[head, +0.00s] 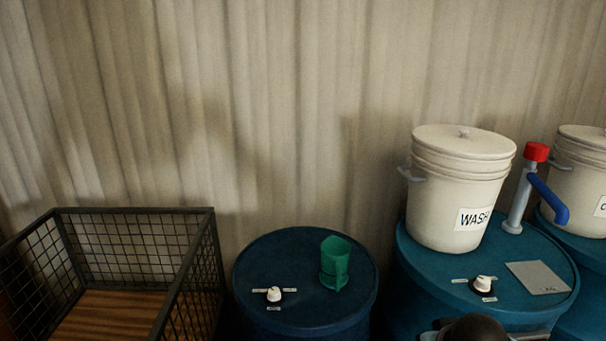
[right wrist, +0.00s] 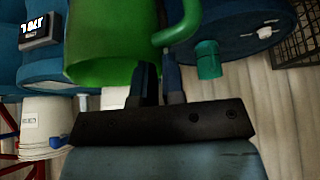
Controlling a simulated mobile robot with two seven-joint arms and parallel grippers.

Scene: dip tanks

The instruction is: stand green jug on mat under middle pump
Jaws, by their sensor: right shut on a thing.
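A large green jug (right wrist: 108,45) with a curved handle is at my right gripper (right wrist: 160,82) in the right wrist view. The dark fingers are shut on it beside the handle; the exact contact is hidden. The head view does not show this jug. A flat grey mat (head: 538,278) lies on the blue drum at the right. A pump (head: 519,198) with a red top and blue spout stands behind the mat, and the spout points toward it. I cannot tell whether this is the middle pump. My left gripper is not in view.
A white WASH bucket (head: 445,190) stands left of the pump. Another bucket (head: 580,160) is at the right edge. A wire crate (head: 190,260) is at left.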

